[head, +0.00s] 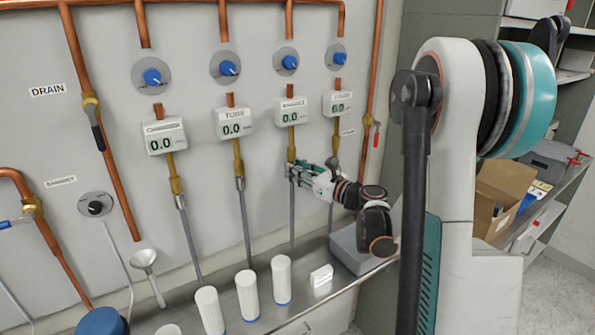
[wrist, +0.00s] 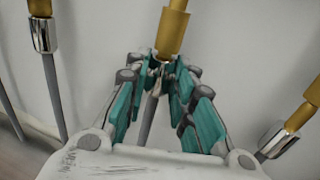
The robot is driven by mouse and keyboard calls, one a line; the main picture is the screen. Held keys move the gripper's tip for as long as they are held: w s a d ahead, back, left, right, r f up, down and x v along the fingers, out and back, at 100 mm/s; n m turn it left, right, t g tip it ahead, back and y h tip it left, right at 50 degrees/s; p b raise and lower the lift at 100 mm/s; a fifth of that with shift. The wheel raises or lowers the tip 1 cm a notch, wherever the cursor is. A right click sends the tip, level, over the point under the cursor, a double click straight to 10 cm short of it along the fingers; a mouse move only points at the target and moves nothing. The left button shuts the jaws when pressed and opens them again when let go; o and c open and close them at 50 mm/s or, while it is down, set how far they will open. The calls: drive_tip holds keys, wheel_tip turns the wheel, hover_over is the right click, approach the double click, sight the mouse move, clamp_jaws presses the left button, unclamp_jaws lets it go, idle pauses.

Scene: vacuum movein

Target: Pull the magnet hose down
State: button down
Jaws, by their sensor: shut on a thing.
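Grey hoses hang from brass fittings on the wall. My gripper (head: 292,171) is at the third hose from the left (head: 292,220), just below its brass fitting (head: 291,148). In the wrist view, my gripper (wrist: 163,72) has its teal fingers closed around the top of this hose, at the metal collar. The brass fitting (wrist: 172,32) stands right above the fingertips, and the grey hose (wrist: 147,122) runs down between the fingers. The fingers hide most of the collar, so I cannot tell whether it touches the fitting. The label above this hose is unreadable.
Neighbouring hoses hang close by, at left (wrist: 52,85) and right (wrist: 277,140) in the wrist view. White cylinders (head: 247,294) and a small white box (head: 321,276) stand on the metal shelf (head: 345,283) below. A red-handled valve (head: 376,134) is to the right.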

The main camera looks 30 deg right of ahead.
wheel_tip(320, 180, down, 4)
drive_tip(key=shift+s+r+b, duration=0.1)
drive_tip(key=shift+r+b, duration=0.15)
drive_tip(key=shift+b, duration=0.9)
drive_tip(key=c, duration=1.4)
unclamp_jaws()
drive_tip(key=shift+o, duration=0.2)
drive_tip(key=v, duration=1.2)
